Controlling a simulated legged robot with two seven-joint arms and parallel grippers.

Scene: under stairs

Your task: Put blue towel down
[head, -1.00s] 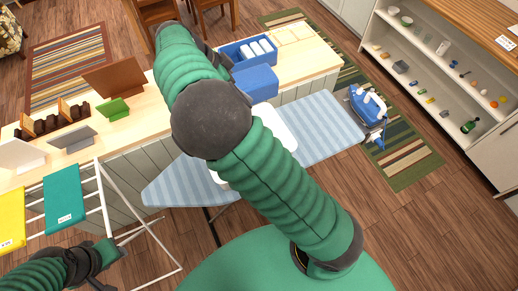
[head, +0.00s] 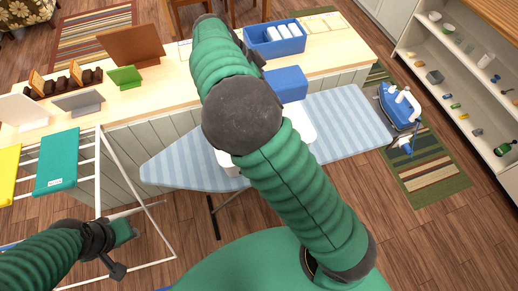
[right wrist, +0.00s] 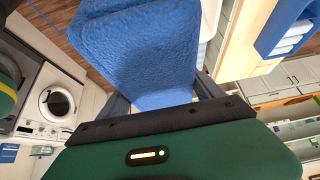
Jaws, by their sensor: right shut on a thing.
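The blue towel (head: 287,83) is a folded block beside the table's front edge, above the far side of the ironing board in the head view. It fills the middle of the right wrist view (right wrist: 135,45). My right gripper (right wrist: 165,97) is shut on the towel, with a finger on each side. My right arm hides most of that gripper in the head view. Whether the towel's underside touches anything is unclear. My left gripper (head: 122,250) is at the lower left, beside the drying rack, apart from the towel; its jaw opening is unclear.
The blue-striped ironing board (head: 345,120) bears a white item (head: 300,122), partly hidden, and an iron (head: 400,105). A blue tray (head: 262,47) of white rolls stands on the wooden table (head: 175,75). A drying rack (head: 98,185) bears teal (head: 58,160) and yellow towels (head: 8,172).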

